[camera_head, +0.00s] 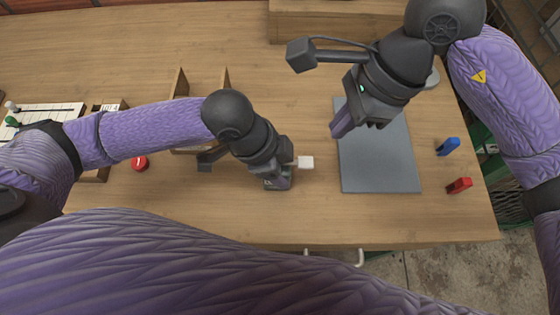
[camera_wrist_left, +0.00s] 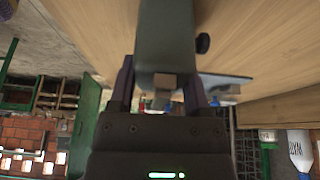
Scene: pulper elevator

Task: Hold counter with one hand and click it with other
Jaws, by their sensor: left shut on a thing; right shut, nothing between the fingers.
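The counter (camera_head: 279,183) is a small grey body low at the end of my left gripper (camera_head: 279,173), left of the grey mat, largely covered by the gripper. In the left wrist view, the counter (camera_wrist_left: 167,40) is a smooth grey-green body with a round black knob on its right side. My left gripper (camera_wrist_left: 160,92) is shut on it, one finger on each side. My right gripper (camera_head: 342,124) is shut and empty, above the mat's left part, to the right of the counter and apart from it.
A grey mat (camera_head: 380,170) lies on the wooden table (camera_head: 230,215). A blue block (camera_head: 448,146) and a red block (camera_head: 459,185) lie near the right edge. A red button (camera_head: 139,163) and a wooden divider box (camera_head: 181,84) are left. The table front is clear.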

